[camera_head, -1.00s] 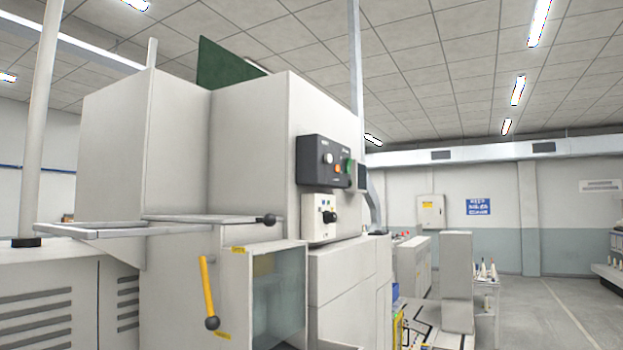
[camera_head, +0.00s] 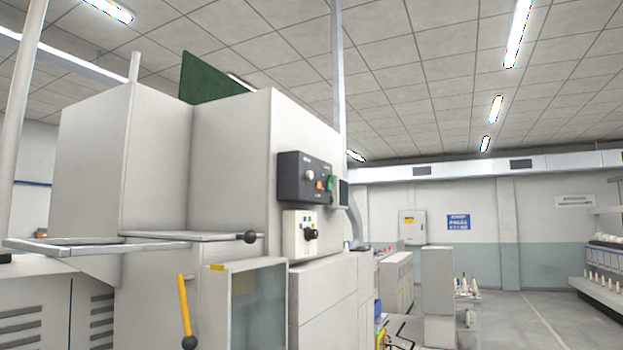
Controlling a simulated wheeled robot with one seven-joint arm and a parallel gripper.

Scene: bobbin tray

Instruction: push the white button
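The white button (camera_head: 309,175) is a small round knob on the dark control box (camera_head: 290,188) fixed to the side of the tall pale machine. An orange button (camera_head: 319,185) and a green one (camera_head: 330,184) sit to its right on the same box. My gripper is not in view, so its distance from the button and its state are not shown.
A pale panel with a black knob (camera_head: 311,234) is below the control box. A shelf with a black ball-ended lever (camera_head: 249,237) and a yellow handle (camera_head: 185,305) stick out nearer me. Open floor (camera_head: 530,318) lies at the right.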

